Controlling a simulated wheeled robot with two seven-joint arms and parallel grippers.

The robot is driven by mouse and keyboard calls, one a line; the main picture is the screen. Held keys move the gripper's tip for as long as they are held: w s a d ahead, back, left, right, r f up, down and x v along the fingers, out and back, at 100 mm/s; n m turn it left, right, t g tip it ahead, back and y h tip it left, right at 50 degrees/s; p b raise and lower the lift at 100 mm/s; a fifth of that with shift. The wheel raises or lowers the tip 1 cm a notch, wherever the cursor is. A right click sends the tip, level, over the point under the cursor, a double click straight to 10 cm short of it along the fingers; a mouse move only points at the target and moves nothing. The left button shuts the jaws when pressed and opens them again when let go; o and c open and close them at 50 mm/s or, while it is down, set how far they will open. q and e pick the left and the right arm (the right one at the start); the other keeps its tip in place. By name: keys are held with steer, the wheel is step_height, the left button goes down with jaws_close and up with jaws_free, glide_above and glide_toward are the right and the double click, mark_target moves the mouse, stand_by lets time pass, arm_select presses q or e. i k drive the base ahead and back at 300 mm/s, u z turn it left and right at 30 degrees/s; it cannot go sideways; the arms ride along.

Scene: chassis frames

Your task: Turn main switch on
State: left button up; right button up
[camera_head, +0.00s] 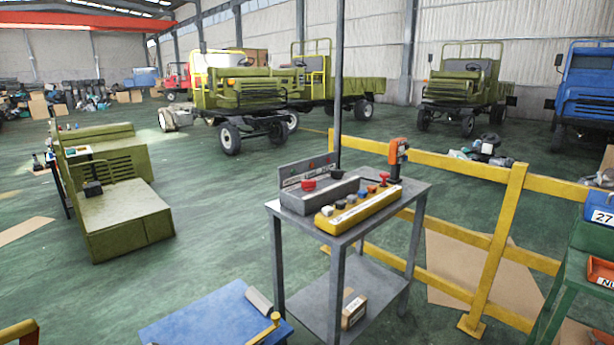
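A grey metal cart (417,193) stands right of centre with control boxes on its top. A grey box (325,193) carries a red mushroom-shaped knob (308,186). Behind it stands an upright grey panel (293,174) with small labels and a small red part. In front lies a yellow control box (358,211) with several black, white, blue and red buttons or knobs. The labels are too small to read, so I cannot tell which control is the main switch or how it is set. Neither of my grippers is in view.
An orange tool-like device (397,152) stands at the cart's back right. A dark pole (339,80) rises behind the cart. A yellow railing (505,230) runs to the right. A blue-topped surface (205,318) is in front. Open green floor (225,235) lies left of the cart.

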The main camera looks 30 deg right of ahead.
mark_target(308, 185)
steer(key=u, duration=0.05)
steer(key=i, duration=1.15)
steer(key=z, duration=2.55)
